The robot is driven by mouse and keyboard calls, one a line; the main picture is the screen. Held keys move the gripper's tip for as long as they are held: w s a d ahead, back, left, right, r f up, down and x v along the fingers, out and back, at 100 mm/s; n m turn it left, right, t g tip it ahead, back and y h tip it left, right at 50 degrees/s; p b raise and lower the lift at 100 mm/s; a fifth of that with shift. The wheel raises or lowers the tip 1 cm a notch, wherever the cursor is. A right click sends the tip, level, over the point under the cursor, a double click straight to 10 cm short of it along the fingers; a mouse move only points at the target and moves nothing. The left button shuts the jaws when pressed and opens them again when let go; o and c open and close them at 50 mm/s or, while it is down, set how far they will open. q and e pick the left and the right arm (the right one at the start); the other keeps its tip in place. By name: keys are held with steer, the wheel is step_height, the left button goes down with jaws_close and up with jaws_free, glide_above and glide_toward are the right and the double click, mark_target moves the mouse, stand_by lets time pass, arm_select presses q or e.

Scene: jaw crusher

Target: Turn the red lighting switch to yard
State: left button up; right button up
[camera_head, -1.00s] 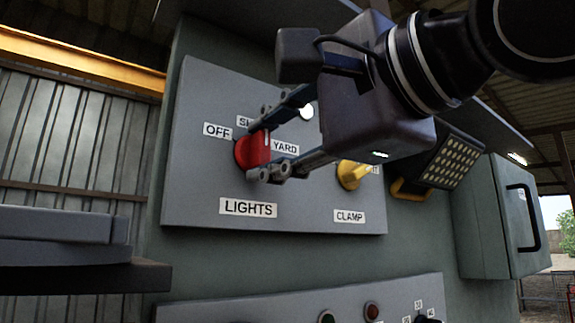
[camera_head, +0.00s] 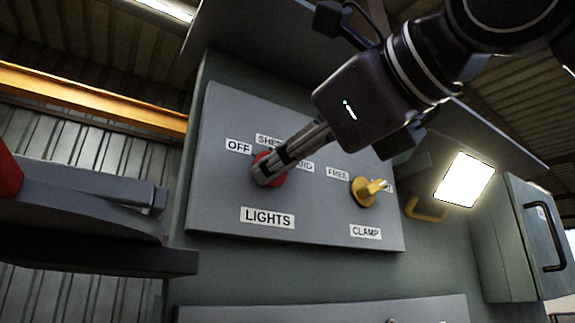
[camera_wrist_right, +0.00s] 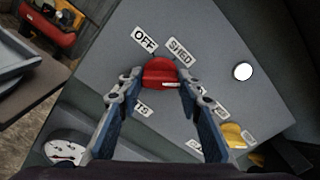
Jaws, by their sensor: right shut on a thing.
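The red lighting switch (camera_head: 280,181) is on the grey panel (camera_head: 225,115), above the LIGHTS label (camera_head: 268,217). In the head view my right gripper's fingers cover most of it. My right gripper (camera_head: 262,172) is shut on the red knob. In the wrist view the knob (camera_wrist_right: 159,71) sits between the two fingertips (camera_wrist_right: 158,82). Its white mark points right, toward the YARD label (camera_wrist_right: 217,106), which a finger partly hides. The OFF label (camera_head: 238,147) and the partly hidden SHED label (camera_head: 267,140) are nearby. My left gripper is not in view.
A yellow clamp switch (camera_head: 365,191) is right of the red one, above its CLAMP label (camera_head: 366,232). A lit floodlight (camera_head: 464,180) and a cabinet with a black handle (camera_head: 552,240) are farther right. A dark shelf (camera_head: 120,258) juts out at the left.

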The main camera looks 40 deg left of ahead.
steer(key=shift+r+m+b, duration=0.1)
steer(key=shift+m+b, duration=0.2)
steer(key=shift+m, duration=0.6)
steer(key=shift+r, duration=0.1)
steer(key=o, duration=0.9)
steer(key=shift+o, duration=1.3)
steer(key=shift+a, duration=0.15)
steer(key=v, duration=1.2)
steer(key=shift+w+f, duration=0.1)
steer(key=shift+f, duration=0.15)
